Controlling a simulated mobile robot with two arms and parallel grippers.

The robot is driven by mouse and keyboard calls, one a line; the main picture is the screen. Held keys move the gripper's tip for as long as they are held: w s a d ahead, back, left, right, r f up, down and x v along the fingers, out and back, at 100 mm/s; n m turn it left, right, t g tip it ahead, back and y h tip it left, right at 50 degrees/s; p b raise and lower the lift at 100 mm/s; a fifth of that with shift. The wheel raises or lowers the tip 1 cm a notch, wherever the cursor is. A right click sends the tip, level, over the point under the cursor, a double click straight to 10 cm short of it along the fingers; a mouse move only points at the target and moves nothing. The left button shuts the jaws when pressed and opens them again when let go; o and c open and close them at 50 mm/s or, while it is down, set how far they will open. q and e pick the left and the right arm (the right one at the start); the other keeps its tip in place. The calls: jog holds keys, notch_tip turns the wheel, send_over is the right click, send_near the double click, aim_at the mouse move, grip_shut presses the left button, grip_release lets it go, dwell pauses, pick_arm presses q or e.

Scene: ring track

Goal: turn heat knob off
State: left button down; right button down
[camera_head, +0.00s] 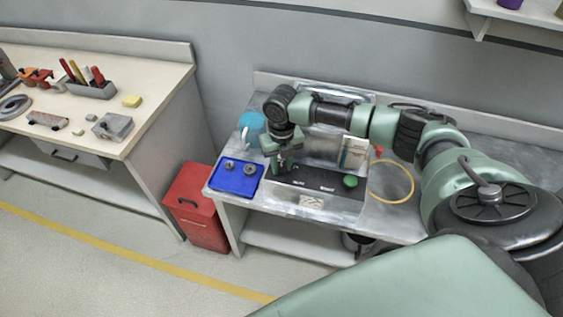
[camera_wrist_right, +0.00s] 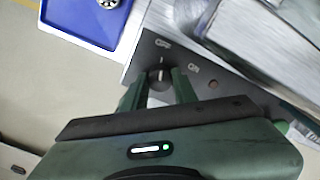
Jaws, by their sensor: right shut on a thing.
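The heat knob (camera_wrist_right: 159,73) is a small dark knob on a black panel, seen in the right wrist view between the fingertips. White OFF and ON labels are printed around it; a small light mark shows at the knob on the OFF side. My right gripper (camera_wrist_right: 158,82) is shut on the knob. In the head view my right gripper (camera_head: 278,168) reaches down onto the left end of the black-topped device (camera_head: 315,187), and the knob is hidden there. A green button (camera_head: 350,181) sits at the device's right end. My left gripper is not in view.
A blue tray (camera_head: 236,188) with small metal parts lies left of the device, with a blue jug (camera_head: 252,127) behind it. A yellow ring of tubing (camera_head: 410,186) lies to the right. A red bin (camera_head: 194,205) stands on the floor beside the bench.

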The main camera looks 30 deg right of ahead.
aim_at(282, 167)
dwell(0.4)
jog(key=c, duration=1.1)
grip_release()
jog(key=shift+r, duration=0.15)
notch_tip(282, 167, up, 8)
jog(key=shift+f+b, duration=0.15)
jog(key=shift+b, duration=0.75)
